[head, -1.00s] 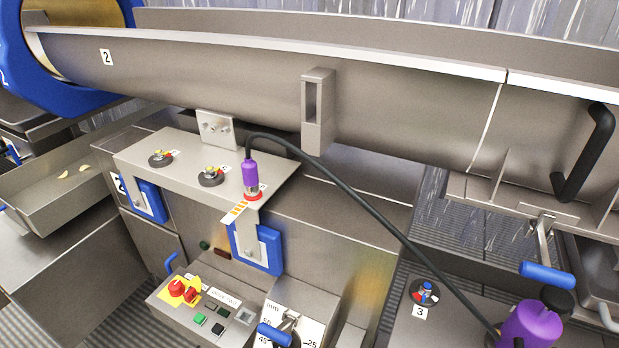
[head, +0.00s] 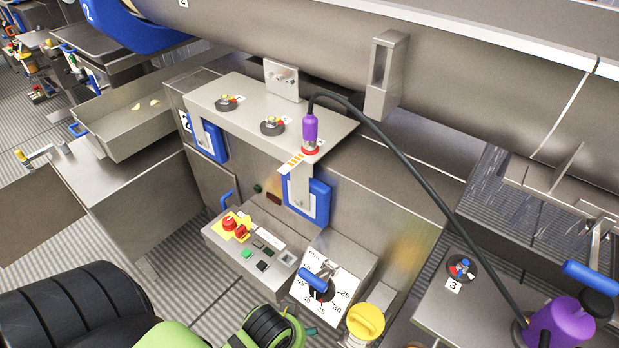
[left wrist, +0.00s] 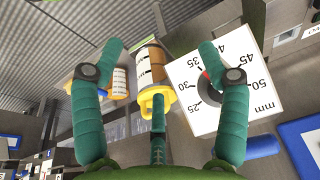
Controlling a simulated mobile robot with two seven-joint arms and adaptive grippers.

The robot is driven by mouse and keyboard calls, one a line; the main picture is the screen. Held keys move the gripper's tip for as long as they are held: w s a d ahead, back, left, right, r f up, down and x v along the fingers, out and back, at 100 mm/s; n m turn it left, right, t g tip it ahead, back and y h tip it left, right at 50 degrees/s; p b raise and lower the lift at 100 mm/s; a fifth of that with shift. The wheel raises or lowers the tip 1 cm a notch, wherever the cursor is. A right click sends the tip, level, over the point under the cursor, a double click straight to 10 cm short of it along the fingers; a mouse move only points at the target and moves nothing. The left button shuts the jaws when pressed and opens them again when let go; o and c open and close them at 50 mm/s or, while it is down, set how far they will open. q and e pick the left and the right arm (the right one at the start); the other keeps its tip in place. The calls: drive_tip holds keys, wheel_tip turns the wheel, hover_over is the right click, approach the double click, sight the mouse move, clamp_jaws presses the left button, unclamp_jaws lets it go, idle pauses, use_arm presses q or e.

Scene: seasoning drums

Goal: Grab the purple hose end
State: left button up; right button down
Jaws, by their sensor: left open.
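The purple hose end (head: 310,128) stands upright on a red-ringed port at the right front corner of the steel ledge (head: 215,88). A dark hose (head: 410,165) arcs from its top down to the right, towards a larger purple fitting (head: 560,322) at the lower right. My left arm is in the head view's bottom left, well below the hose end, its fingertips not clearly visible there. In the left wrist view my left gripper (left wrist: 160,65) is open, fingers spread, with nothing held. The hose end cannot be made out there. My right gripper is out of view.
Two more ports (head: 272,126) sit on the ledge. Below are a control box with a red button (head: 229,223) and a dial plate (head: 335,270), also in the left wrist view (left wrist: 225,85). A yellow-lidded container (head: 366,322) stands beside it. The drum (head: 330,40) hangs above.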

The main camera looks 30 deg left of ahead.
use_arm(q)
wheel_tip(320, 180, up, 8)
drive_tip(key=w+t, duration=0.1)
drive_tip(key=n+t+y, duration=0.4)
drive_tip(key=t, duration=1)
approach(311, 133)
drive_tip(key=p+x, duration=0.1)
drive_tip(key=x, duration=0.3)
drive_tip(key=shift+w, duration=0.4)
drive_tip(key=shift+w+a+r, duration=0.1)
drive_tip(key=shift+w+r, duration=0.2)
drive_tip(key=shift+p+x, duration=0.5)
drive_tip(key=shift+x, duration=0.25)
drive_tip(key=p+x, duration=0.1)
drive_tip(key=x, duration=0.3)
drive_tip(key=shift+w+a+f+p, duration=0.1)
drive_tip(key=shift+f+p, duration=0.05)
drive_tip(key=shift+p, duration=0.25)
drive_tip(key=shift+w+f, duration=0.1)
drive_tip(key=shift+w, duration=0.2)
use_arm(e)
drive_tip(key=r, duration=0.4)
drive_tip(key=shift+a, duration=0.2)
use_arm(q)
drive_tip(key=shift+c, duration=0.4)
